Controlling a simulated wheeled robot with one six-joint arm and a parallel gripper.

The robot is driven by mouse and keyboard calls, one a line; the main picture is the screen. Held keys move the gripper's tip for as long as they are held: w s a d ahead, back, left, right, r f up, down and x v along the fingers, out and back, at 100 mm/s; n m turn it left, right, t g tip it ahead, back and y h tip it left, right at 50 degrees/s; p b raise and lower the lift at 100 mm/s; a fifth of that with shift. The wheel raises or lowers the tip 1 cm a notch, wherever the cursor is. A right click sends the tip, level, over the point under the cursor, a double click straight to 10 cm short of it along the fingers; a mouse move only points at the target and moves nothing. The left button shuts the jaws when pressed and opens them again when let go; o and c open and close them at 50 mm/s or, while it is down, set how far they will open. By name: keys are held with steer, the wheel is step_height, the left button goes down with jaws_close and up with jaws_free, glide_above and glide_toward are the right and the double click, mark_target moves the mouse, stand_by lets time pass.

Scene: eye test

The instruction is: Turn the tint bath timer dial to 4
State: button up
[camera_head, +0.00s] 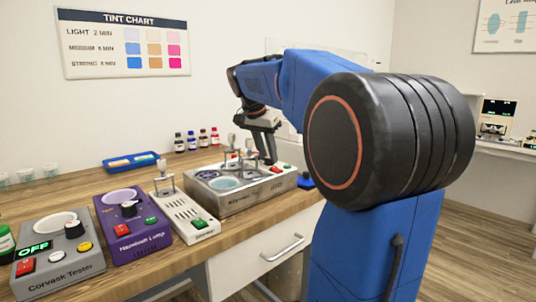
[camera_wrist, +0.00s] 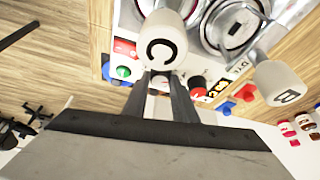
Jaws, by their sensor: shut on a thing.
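The tint bath (camera_head: 235,205) is a metal unit on the wooden bench, with round wells and upright handles on top. My gripper (camera_head: 271,162) is lowered over its right end, beside the red and green controls. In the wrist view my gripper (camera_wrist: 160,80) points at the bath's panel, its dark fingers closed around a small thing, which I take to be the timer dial. The white handle marked C (camera_wrist: 162,42) hides most of that spot, so the dial's pointer and setting cannot be read. A red and black control (camera_wrist: 197,83) with printed numbers lies just right of the fingers.
Handle B (camera_wrist: 279,82) stands close to the right of my fingers. The white unit (camera_head: 186,217), purple unit (camera_head: 132,217) and grey tester (camera_head: 58,256) stand left of the bath. Small bottles (camera_head: 203,138) and a blue tray (camera_head: 131,162) are behind.

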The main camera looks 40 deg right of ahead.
stand_by(0.3)
steer(key=o, duration=1)
steer(key=v, duration=1.7)
steer(key=shift+a+r, duration=0.1)
steer(key=shift+a, duration=0.15)
